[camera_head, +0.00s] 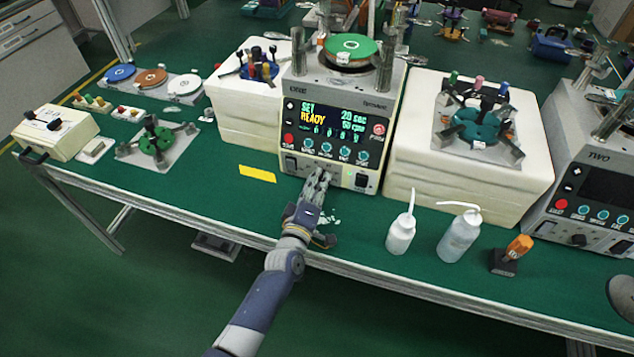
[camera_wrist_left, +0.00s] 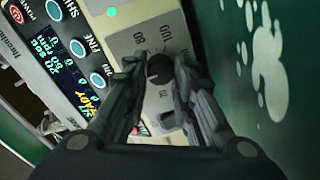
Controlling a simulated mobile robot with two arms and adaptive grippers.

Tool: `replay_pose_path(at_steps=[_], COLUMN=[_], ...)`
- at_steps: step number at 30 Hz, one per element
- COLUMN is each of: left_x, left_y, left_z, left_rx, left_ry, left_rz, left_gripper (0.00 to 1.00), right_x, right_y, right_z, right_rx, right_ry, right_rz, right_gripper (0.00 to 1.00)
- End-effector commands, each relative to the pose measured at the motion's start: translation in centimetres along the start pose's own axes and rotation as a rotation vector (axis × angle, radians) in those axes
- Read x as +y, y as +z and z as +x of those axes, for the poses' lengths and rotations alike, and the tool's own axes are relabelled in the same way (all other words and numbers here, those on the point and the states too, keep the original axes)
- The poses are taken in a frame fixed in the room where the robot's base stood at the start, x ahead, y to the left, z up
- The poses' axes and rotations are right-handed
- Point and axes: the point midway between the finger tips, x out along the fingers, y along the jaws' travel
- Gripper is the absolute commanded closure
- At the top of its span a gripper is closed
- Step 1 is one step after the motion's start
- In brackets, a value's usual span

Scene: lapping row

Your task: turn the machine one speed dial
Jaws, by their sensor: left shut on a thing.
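Machine one (camera_head: 345,95) stands at the middle back of the bench, its lit screen (camera_head: 339,122) reading SET, READY, 20 sec and what looks like 50 rpm. My left gripper (camera_head: 318,178) reaches the lower front panel of this machine. In the left wrist view the speed dial (camera_wrist_left: 159,70) is a small dark knob on a grey scale plate (camera_wrist_left: 147,37) with printed numbers. The left gripper (camera_wrist_left: 160,68) is shut on the dial, one finger on each side. In the head view the fingers hide the dial.
Two wash bottles (camera_head: 401,232) (camera_head: 460,235) and an orange-handled tool (camera_head: 512,255) stand right of the arm. A yellow label (camera_head: 257,173) lies left of the gripper. Machine two (camera_head: 593,185) is at the far right. The bench front left of the arm is clear.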

Motion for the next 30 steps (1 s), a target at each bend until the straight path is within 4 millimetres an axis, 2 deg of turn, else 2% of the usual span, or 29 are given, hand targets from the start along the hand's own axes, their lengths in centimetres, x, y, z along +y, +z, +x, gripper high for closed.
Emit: replay_pose_path(at_steps=[4, 5, 6, 7, 20, 26, 30], left_x=[-0.1, -0.1, -0.1, -0.1, -0.1, -0.1, -0.2], left_y=[0.1, 0.1, 0.1, 0.1, 0.1, 0.1, 0.1], left_z=[0.0, 0.0, 0.0, 0.0, -0.5, -3.2, -6.1], left_rx=[-0.002, -0.002, -0.002, -0.002, -0.001, -0.001, -0.002], left_ry=[-0.001, -0.001, -0.001, -0.001, -0.002, -0.002, -0.003], left_rz=[-0.001, -0.001, -0.001, -0.001, -0.002, -0.001, -0.001], left_gripper=[1.0, 0.69, 0.6, 0.56, 0.56, 0.56, 0.56], right_x=[0.0, 0.0, 0.0, 0.0, 0.3, 0.2, 0.1], right_y=[0.0, 0.0, 0.0, 0.0, 0.1, 0.0, 0.0], right_z=[0.0, 0.0, 0.0, 0.0, 0.0, 0.0, 0.0], right_rx=[0.0, 0.0, 0.0, 0.0, -0.001, 0.0, 0.0], right_ry=[0.0, 0.0, 0.0, 0.0, 0.003, 0.002, 0.001], right_rz=[0.0, 0.0, 0.0, 0.0, -0.001, 0.0, 0.0], right_gripper=[1.0, 1.0, 1.0, 1.0, 1.0, 1.0, 1.0])
